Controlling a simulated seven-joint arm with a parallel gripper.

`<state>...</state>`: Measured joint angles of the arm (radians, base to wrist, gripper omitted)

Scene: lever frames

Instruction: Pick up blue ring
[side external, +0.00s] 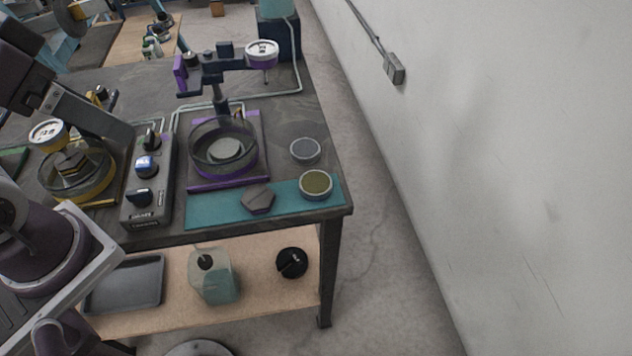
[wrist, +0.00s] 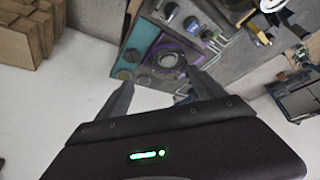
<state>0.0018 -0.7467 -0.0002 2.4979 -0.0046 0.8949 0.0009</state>
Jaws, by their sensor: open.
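No clearly blue ring stands out in either view. On the bench's right end, a round, clear-walled dish with a dark purple rim (side external: 222,148) stands on a purple-edged plate; it also shows in the wrist view (wrist: 167,60). A small round dish with blue-grey contents (side external: 305,150) lies to its right. I cannot tell whether either is the blue ring. My gripper (wrist: 158,82) is open, its two fingers apart with nothing between them. It is high above the bench and touches nothing there. In the side view I cannot make out the fingertips.
A teal mat (side external: 222,207) at the bench front holds a dark hexagonal piece (side external: 258,199) and an olive-filled dish (side external: 316,184). A control box (side external: 148,185) stands left of the purple fixture. An overhanging stand (side external: 222,65) rises behind it. A wall (side external: 520,170) is at right.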

